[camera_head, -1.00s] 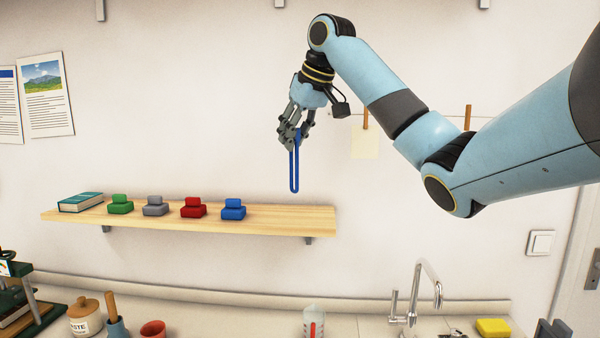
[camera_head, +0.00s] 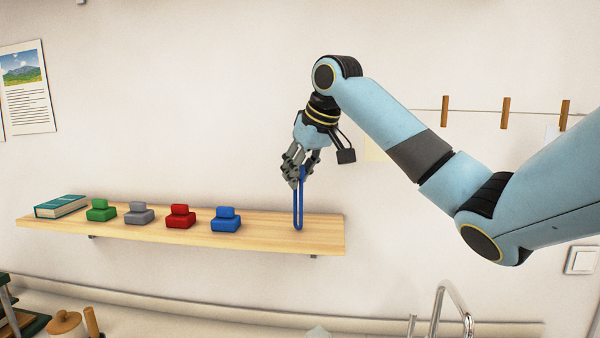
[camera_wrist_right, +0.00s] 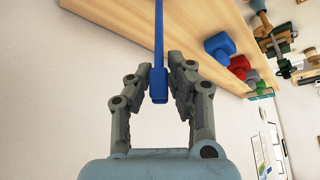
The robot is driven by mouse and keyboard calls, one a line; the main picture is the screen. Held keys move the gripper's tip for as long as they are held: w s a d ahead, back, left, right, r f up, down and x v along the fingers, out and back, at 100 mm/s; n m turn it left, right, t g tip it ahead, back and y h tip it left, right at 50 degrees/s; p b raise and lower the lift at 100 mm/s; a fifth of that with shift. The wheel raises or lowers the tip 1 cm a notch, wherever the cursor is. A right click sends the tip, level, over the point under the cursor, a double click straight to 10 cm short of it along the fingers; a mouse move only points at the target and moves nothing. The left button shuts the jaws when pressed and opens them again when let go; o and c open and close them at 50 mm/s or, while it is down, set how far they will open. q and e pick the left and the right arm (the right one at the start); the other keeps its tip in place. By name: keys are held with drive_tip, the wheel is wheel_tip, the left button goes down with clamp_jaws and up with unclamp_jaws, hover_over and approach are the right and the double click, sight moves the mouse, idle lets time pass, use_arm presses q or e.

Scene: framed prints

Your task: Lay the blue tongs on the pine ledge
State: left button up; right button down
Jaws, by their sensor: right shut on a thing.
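The blue tongs (camera_head: 299,205) hang upright from my right gripper (camera_head: 298,172), which is shut on their upper end. Their lower end overlaps the right part of the pine ledge (camera_head: 325,236) in the head view; I cannot tell whether it touches the wood. In the right wrist view the tongs (camera_wrist_right: 159,80) sit between the fingers (camera_wrist_right: 160,88), with the pine ledge (camera_wrist_right: 195,25) beyond them. My left gripper is not in view.
On the ledge, left of the tongs, stand a blue block (camera_head: 226,220), a red block (camera_head: 180,217), a grey block (camera_head: 139,213), a green block (camera_head: 101,210) and a teal book (camera_head: 61,206). The ledge's right end is clear. A faucet (camera_head: 440,310) rises below right.

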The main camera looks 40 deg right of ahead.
drive_tip(key=shift+a, duration=0.15)
drive_tip(key=c, duration=1.6)
unclamp_jaws()
drive_tip(key=shift+f, duration=0.1)
drive_tip(key=shift+c, duration=0.2)
drive_tip(key=o, duration=0.4)
drive_tip(key=shift+d+f, duration=0.1)
drive_tip(key=shift+d, duration=0.1)
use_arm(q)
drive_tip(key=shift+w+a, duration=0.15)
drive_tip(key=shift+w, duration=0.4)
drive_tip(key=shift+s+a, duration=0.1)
use_arm(e)
drive_tip(key=shift+a, duration=0.1)
use_arm(q)
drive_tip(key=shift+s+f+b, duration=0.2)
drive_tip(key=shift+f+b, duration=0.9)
drive_tip(key=shift+b, duration=0.05)
use_arm(e)
drive_tip(key=v, duration=1.2)
drive_tip(key=shift+r, duration=0.25)
drive_tip(key=shift+f, duration=0.1)
